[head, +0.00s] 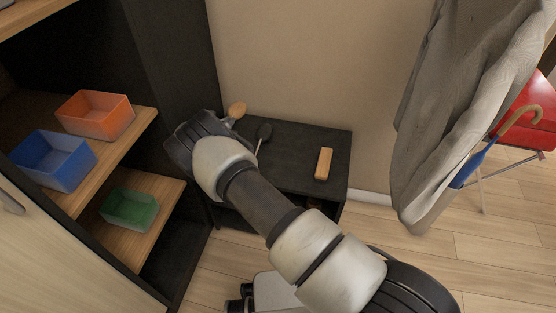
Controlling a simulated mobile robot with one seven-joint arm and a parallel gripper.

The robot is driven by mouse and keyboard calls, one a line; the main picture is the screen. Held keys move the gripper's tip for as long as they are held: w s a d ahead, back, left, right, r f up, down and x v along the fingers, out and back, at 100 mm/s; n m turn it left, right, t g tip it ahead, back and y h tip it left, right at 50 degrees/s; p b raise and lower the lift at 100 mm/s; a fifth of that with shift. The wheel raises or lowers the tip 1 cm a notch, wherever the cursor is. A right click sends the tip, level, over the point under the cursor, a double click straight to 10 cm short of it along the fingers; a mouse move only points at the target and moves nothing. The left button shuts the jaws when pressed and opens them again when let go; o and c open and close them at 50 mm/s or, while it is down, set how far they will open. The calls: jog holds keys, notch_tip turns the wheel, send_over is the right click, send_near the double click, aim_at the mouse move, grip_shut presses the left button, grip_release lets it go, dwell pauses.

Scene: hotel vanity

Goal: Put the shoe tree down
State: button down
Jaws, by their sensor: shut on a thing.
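My gripper (192,140) is seen from behind and above, at the left end of a low black bench (295,143). Its fingers are mostly hidden by the hand and wrist. The rounded tan wooden end of what looks like the shoe tree (237,109) sticks out just beyond the hand, with a thin pale part leading back to it. The gripper is shut on it. The rest of the shoe tree is hidden, and I cannot tell whether it touches the bench.
A dark round-ended object with a thin stem (264,132) is on the bench beside my wrist. A tan block or brush (324,163) lies at its right. Shelves at left hold orange (95,115), blue (53,161) and green (130,209) bins. Grey cloth (455,95) hangs at right.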

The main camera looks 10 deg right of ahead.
jog(key=f, duration=0.2)
jog(key=f+b, duration=0.1)
jog(key=f, duration=0.1)
jog(key=a+f+b, duration=0.1)
jog(key=shift+w+f, duration=0.3)
jog(key=shift+f, duration=0.1)
jog(key=shift+f+b, duration=0.75)
jog(key=shift+f, duration=1.65)
jog(key=shift+f, duration=0.2)
jog(key=c, duration=1.9)
grip_release()
jog(key=shift+r, duration=0.1)
